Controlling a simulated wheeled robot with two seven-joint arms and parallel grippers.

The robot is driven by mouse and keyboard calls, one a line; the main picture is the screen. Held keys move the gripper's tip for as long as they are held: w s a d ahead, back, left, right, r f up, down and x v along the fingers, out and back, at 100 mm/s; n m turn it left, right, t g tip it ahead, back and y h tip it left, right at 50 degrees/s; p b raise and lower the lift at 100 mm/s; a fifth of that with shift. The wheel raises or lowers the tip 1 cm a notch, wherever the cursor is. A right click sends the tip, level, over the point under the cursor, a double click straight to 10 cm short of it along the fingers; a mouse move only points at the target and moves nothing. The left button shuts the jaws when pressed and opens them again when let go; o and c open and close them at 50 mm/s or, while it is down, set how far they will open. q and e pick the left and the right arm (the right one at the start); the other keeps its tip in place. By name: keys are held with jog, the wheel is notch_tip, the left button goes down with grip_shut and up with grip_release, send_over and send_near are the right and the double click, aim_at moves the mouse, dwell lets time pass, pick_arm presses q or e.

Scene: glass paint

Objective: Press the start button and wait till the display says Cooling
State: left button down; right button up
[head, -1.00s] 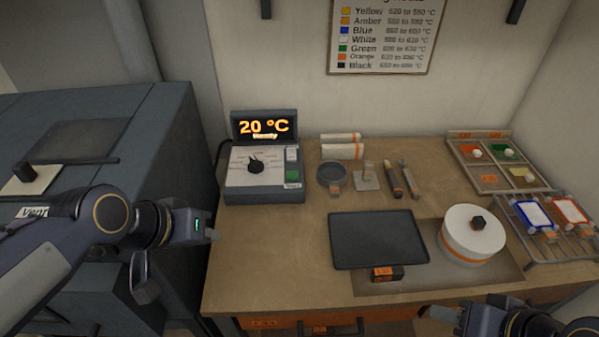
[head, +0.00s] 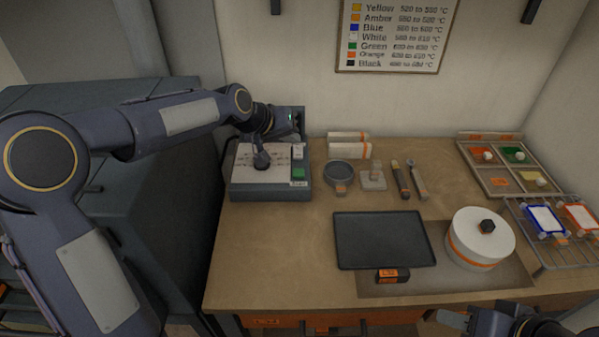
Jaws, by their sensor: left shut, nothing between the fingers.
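The controller box (head: 270,190) stands at the back left of the bench. Its green start button (head: 299,173) shows on the right of its top face, with a white switch (head: 298,152) behind it. My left gripper (head: 298,149) is shut and empty, reaching over the box close to the switch and button; I cannot tell whether it touches either. My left arm hides the display and much of the dial. My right gripper (head: 452,318) is only partly in view at the bottom right, low in front of the bench; its opening is unclear.
A dark tray (head: 383,240) and a round white kiln (head: 480,238) stand on the bench (head: 270,250). Tools lie behind them. A wire rack (head: 560,258) and a sectioned tray (head: 510,188) are at right. The bench's front left is clear.

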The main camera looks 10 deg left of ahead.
aim_at(295, 174)
pick_arm(q)
jog(key=shift+w+d+f, duration=0.15)
jog(key=shift+w+d, duration=0.05)
jog(key=shift+w, duration=0.2)
jog(key=shift+w+d+f, duration=0.15)
jog(key=shift+w+d, duration=0.05)
jog(key=shift+w, duration=0.2)
jog(key=shift+f, duration=0.1)
notch_tip(295, 174, down, 9)
jog(key=b, duration=0.6)
jog(key=shift+b, duration=0.35)
jog(key=shift+r, duration=0.2)
jog(key=shift+f, duration=0.15)
dwell(0.9)
jog(key=shift+f+b, duration=0.3)
jog(key=shift+b, duration=0.1)
